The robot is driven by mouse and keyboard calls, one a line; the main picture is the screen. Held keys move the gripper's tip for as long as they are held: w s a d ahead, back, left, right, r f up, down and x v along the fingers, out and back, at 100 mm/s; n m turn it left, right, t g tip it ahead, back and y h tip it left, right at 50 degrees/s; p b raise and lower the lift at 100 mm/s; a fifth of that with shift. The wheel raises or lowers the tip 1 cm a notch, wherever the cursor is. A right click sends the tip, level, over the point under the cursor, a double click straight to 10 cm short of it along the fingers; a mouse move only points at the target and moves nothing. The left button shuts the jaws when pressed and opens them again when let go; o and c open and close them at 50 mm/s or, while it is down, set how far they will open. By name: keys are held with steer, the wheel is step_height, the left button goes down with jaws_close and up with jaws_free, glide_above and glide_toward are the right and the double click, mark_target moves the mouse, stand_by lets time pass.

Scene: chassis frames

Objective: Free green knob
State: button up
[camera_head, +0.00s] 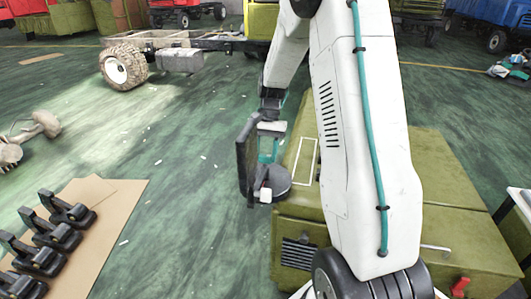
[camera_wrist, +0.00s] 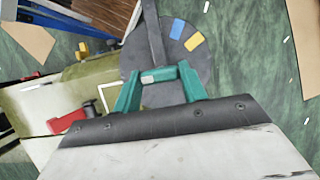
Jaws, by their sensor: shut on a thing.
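My gripper (camera_head: 268,158) hangs beside the left edge of an olive green box. Its teal fingers (camera_wrist: 160,76) are closed on part of a dark grey piece. This piece has a round disc (camera_wrist: 205,64) with blue and yellow patches and a long dark bar (camera_wrist: 154,35). In the head view the dark disc (camera_head: 278,181) shows below my gripper, with an upright black slab (camera_head: 245,165) to its left. The exact grip point is partly hidden by the fingers. I cannot make out a green knob in either view.
The olive box (camera_head: 450,205) stands under my arm, with a red handle (camera_wrist: 68,119) on it. Several black clamp-like parts (camera_head: 58,233) lie on brown cardboard (camera_head: 110,220) at lower left. A truck chassis (camera_head: 165,45) stands behind. The green floor between is mostly clear.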

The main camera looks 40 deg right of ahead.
stand_by(0.4)
steer(key=o, duration=1)
steer(key=shift+r, duration=0.1)
steer(key=v, duration=0.7)
steer(key=shift+w+d+r, duration=0.1)
steer(key=shift+r, duration=0.2)
